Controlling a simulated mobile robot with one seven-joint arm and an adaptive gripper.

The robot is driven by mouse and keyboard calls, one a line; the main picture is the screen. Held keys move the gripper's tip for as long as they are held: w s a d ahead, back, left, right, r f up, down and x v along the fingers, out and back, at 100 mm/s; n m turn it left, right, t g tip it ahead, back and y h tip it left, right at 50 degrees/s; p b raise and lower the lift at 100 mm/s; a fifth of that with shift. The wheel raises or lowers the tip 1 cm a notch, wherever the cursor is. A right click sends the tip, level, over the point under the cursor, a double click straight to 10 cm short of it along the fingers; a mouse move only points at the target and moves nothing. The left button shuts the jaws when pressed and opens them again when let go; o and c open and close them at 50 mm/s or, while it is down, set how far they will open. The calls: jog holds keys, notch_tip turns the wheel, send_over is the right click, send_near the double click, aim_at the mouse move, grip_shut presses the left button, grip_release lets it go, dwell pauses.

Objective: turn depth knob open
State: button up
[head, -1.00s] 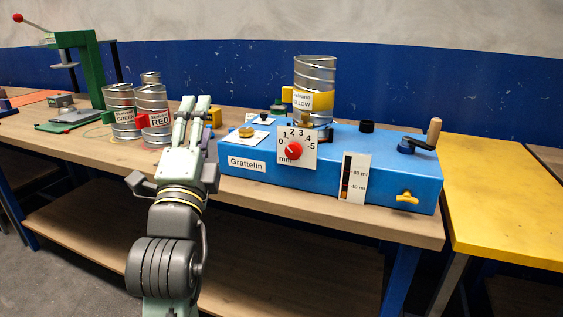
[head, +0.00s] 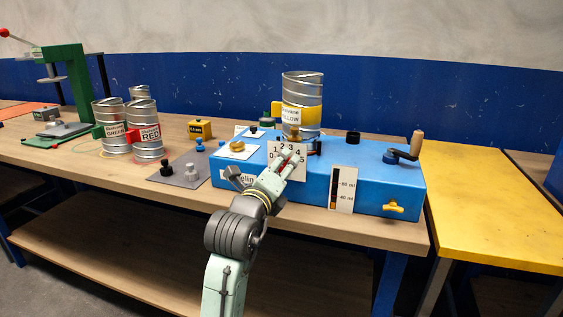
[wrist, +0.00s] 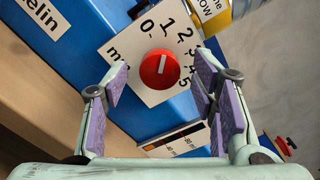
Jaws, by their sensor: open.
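The depth knob (wrist: 160,69) is a round red knob with a pale pointer line, on a white dial plate (wrist: 121,47) marked 0 to 5 and mm. In the wrist view the line points roughly toward the 0 and 1 end. The plate (head: 275,147) is on the front of the blue Grattelin machine (head: 376,190). My gripper (head: 291,157) is open in front of the dial and hides most of the knob in the head view. In the wrist view its purple-padded fingers stand either side of the knob, apparently without touching it.
A can with a yellow label (head: 302,105) stands on the machine. A crank (head: 406,152) and a yellow tap (head: 393,206) are at its right. A level gauge plate (head: 342,190) is right of the dial. Several cans (head: 147,135) stand at the left.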

jog(key=shift+w+d, duration=0.2)
jog(key=shift+w, duration=0.4)
jog(key=shift+c, duration=0.6)
jog(key=c, duration=1)
jog(key=shift+c, duration=0.2)
